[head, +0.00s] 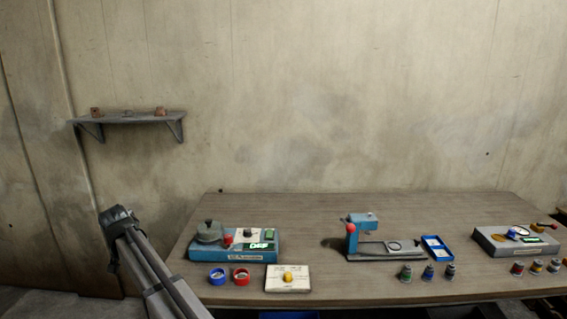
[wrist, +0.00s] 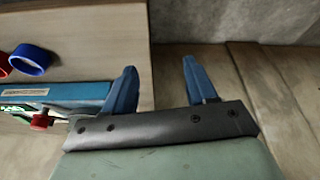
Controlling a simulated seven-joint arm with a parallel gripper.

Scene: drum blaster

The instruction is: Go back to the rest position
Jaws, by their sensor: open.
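My gripper (wrist: 158,63) shows in the wrist view with its two blue fingers spread apart and nothing between them. It is beside the end of the blue machine (wrist: 60,93), close to the table's edge. In the head view, part of my grey arm rises at the lower left; the gripper's fingers cannot be made out there. The blue machine (head: 234,247), with a grey round top, a red knob and a green display, stands on the left of the table.
The table (head: 300,205) also holds a blue ring (head: 217,276), a red ring (head: 240,275), a white box with a yellow knob (head: 288,279), a blue press (head: 360,238), a blue tray (head: 437,248), several small bottles and a grey device (head: 515,241). A wall shelf (head: 130,118) is at left.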

